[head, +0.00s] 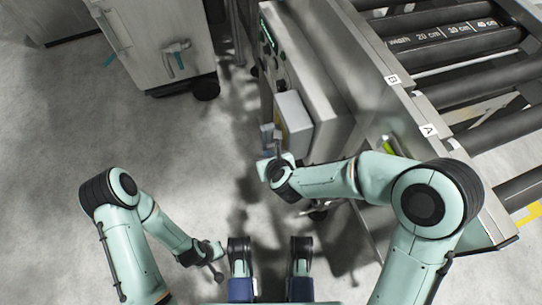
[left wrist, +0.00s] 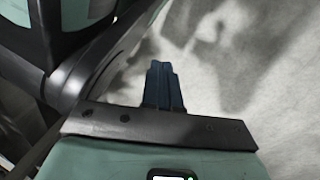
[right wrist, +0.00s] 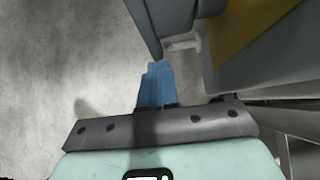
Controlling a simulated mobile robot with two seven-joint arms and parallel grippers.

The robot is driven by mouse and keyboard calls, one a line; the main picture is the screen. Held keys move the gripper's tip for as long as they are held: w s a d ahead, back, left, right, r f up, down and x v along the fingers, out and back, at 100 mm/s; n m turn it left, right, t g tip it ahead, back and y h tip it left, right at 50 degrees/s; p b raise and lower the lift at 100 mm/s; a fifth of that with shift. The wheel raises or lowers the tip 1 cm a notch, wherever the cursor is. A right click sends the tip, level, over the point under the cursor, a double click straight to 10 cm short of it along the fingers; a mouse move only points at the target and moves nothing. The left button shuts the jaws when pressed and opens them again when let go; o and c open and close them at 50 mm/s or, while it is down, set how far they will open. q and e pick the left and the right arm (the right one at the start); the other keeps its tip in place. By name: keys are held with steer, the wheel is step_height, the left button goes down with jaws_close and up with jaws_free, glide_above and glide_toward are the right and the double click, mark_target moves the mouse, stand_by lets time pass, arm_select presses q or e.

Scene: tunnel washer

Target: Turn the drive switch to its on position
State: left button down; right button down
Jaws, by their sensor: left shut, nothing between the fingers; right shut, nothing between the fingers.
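The drive switch appears to be on the grey box (head: 293,112) on the side of the machine's control cabinet. In the right wrist view a grey handle (right wrist: 160,18) stands off a yellow plate (right wrist: 250,35) on a pale shaft (right wrist: 183,44). My right gripper (head: 267,133) is beside this box. Its blue fingers (right wrist: 157,68) are shut and empty, with the tips close by the handle's lower end; I cannot tell whether they touch it. My left gripper (head: 217,272) is low at the left, far from the switch, its fingers (left wrist: 162,68) shut and empty.
The control cabinet (head: 312,60) has several buttons on its face. A roller conveyor (head: 450,45) marked A and B fills the right. A pale wheeled cabinet (head: 150,40) stands at the upper left. The floor (head: 120,135) between is clear.

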arm_select(q)
steer(key=shift+s+a+f, duration=0.1)
steer(key=shift+s+f, duration=0.35)
steer(key=shift+s, duration=0.25)
steer(key=shift+s, duration=0.1)
